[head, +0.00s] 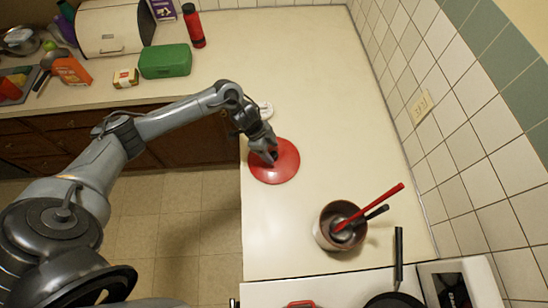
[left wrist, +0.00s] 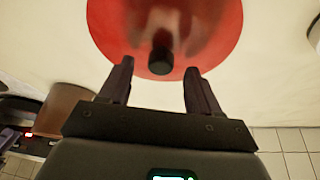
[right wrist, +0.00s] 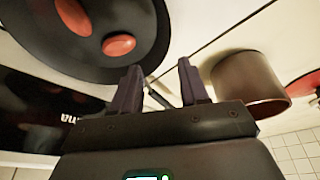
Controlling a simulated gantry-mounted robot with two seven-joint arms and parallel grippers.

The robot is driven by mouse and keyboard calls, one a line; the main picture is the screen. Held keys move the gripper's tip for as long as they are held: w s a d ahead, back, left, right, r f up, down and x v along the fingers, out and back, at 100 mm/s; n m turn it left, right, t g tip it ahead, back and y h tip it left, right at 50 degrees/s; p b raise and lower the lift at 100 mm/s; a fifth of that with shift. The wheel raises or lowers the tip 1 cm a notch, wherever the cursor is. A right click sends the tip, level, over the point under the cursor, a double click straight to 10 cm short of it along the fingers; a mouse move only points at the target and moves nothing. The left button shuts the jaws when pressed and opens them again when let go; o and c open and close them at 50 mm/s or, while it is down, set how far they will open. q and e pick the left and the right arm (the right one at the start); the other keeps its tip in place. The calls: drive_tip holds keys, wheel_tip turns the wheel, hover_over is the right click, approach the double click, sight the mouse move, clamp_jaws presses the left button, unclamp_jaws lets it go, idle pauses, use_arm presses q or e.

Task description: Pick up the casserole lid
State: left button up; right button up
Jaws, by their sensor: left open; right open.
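The casserole lid (head: 284,171) is a round red disc lying on the counter near its left edge. In the left wrist view the lid (left wrist: 215,30) shows a dark knob (left wrist: 160,61) at its middle. My left gripper (head: 270,158) is over the lid in the head view. In the left wrist view the left gripper (left wrist: 160,68) is open, its fingers apart on either side of the knob with nothing held. My right gripper (right wrist: 160,65) is open and empty; it is not seen in the head view.
A pot (head: 321,232) with red and black utensils stands right of the lid, towards the stove. A dark pan (head: 394,300) sits on the stove. In the right wrist view, a dark pan (right wrist: 150,50) has red items over it. The counter beyond the lid is mostly clear.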

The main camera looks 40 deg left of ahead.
use_arm(q)
drive_tip(key=shift+x, duration=1.2)
drive_tip(key=shift+c, duration=0.2)
drive_tip(key=shift+w+r, duration=0.1)
clamp_jaws()
